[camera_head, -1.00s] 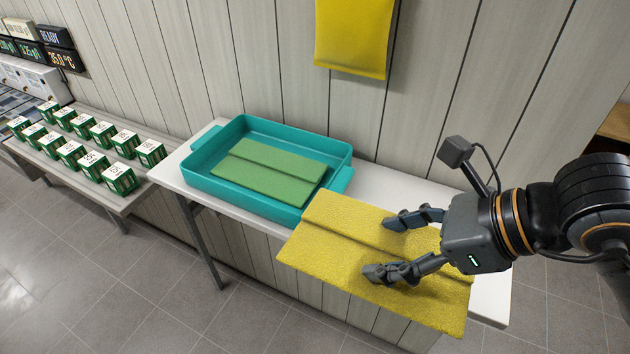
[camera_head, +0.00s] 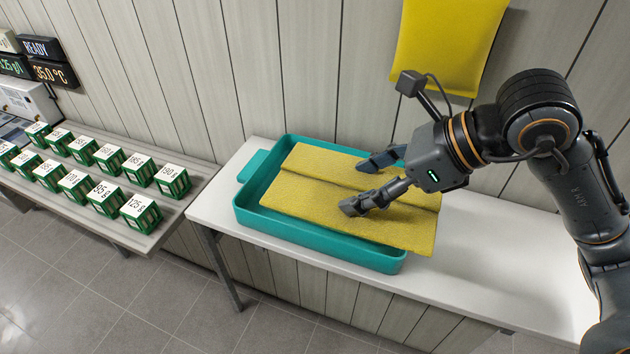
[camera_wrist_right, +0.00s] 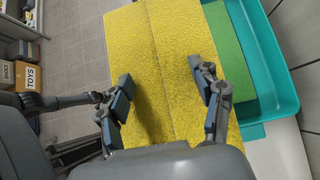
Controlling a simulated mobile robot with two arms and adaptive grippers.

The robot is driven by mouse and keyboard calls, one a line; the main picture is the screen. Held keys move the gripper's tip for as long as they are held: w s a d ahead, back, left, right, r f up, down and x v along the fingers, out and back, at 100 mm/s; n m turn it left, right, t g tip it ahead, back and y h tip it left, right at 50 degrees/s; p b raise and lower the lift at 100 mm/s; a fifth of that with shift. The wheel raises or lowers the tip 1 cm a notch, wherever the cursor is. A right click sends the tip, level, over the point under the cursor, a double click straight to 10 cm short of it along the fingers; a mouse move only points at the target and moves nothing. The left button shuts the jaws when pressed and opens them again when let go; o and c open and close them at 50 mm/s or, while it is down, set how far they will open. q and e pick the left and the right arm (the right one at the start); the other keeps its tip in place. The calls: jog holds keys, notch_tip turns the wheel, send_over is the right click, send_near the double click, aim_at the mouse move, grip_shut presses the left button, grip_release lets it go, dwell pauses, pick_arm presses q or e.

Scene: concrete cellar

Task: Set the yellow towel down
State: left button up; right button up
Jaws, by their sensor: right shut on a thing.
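The yellow towel (camera_head: 300,205), folded with a crease along its middle, is spread flat over the teal tray (camera_head: 330,252) and covers most of its inside. It also shows in the right wrist view (camera_wrist_right: 160,35). My right gripper (camera_head: 362,183) is shut on the towel, with its fingers on either side of the crease (camera_wrist_right: 160,78). The towel's right end reaches past the tray's right rim. A green towel (camera_wrist_right: 228,50) lies in the tray, showing beside the yellow one in the wrist view and hidden in the head view. My left gripper is not in view.
The tray stands on a white table (camera_head: 470,255) with bare top to its right. A yellow cloth (camera_head: 450,40) hangs on the panelled wall behind. Several green-and-white boxes (camera_head: 105,195) stand on a side bench (camera_head: 190,190) at left.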

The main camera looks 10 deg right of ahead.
jog(key=w+f+p, duration=0.1)
jog(key=w+f, duration=0.1)
jog(key=w, duration=0.1)
jog(key=w+f+p, duration=0.1)
jog(key=w+f, duration=0.2)
jog(key=w, duration=0.1)
jog(key=w+f+p, duration=0.1)
jog(key=w+f, duration=0.1)
jog(key=w, duration=0.1)
jog(key=shift+w+f, duration=0.2)
jog(key=shift+f, duration=0.05)
jog(key=shift+w+f, duration=0.15)
jog(key=shift+f, duration=0.05)
jog(key=f+p, duration=0.2)
jog(key=f, duration=0.1)
jog(key=shift+w, duration=0.35)
jog(key=shift+f, duration=0.35)
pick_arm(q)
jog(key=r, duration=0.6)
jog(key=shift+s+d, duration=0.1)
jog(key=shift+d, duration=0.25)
pick_arm(e)
jog(key=shift+f, duration=0.1)
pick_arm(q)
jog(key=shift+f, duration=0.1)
